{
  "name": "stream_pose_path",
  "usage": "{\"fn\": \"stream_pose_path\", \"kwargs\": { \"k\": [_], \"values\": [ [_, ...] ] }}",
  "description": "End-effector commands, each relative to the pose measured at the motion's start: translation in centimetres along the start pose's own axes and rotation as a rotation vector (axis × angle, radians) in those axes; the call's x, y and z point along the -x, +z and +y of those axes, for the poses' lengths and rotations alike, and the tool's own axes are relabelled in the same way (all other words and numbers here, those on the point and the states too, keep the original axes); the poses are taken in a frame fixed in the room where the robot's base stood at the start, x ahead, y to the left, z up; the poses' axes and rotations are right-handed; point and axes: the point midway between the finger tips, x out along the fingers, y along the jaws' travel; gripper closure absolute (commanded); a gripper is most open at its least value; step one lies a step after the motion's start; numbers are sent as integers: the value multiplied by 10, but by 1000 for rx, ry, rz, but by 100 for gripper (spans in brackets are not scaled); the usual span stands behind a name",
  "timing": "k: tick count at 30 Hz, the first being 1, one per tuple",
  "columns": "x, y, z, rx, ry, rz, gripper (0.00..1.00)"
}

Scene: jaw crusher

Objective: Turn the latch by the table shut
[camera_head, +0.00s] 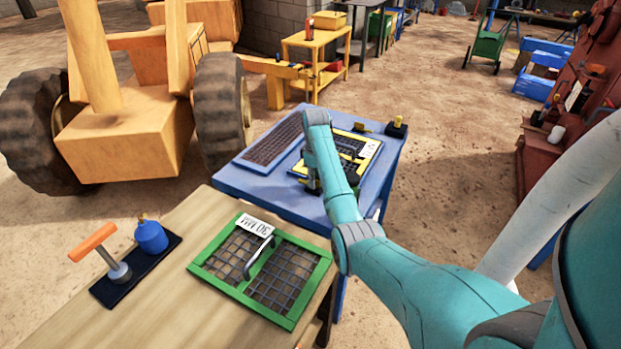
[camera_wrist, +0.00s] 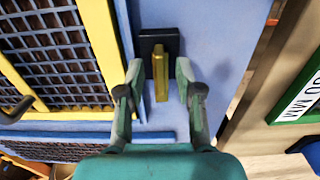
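The latch (camera_wrist: 160,72) is a yellow bar on a black base plate at the edge of the blue table (camera_wrist: 216,50), beside the yellow-framed screen. In the wrist view the bar runs roughly along the picture's height. My gripper (camera_wrist: 160,84) is open, with one finger on each side of the bar and visible gaps between. In the head view my gripper (camera_head: 313,184) points down at the blue table's near side; my arm hides most of this latch there. Two more yellow-and-black fittings, one (camera_head: 362,127) and another (camera_head: 397,126), sit at the table's far side.
The yellow-framed screen (camera_head: 372,151) lies on the blue table beside my arm. A wooden table (camera_head: 160,275) in front carries a green-framed screen (camera_head: 316,273), an orange-handled tool (camera_head: 95,245) and a blue bottle (camera_head: 151,238). A wheeled yellow machine (camera_head: 130,140) stands left.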

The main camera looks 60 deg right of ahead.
Motion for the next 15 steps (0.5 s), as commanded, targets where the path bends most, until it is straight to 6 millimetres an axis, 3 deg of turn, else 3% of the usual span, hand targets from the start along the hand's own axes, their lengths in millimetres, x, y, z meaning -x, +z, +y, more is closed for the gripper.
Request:
{"fn": "stream_pose_path", "kwargs": {
  "k": [7, 11, 15],
  "values": [
    [-1, 0, 0, 0, 0, 0, 65],
    [-1, 0, 0, 0, 0, 0, 97],
    [-1, 0, 0, 0, 0, 0, 100]
  ]
}}
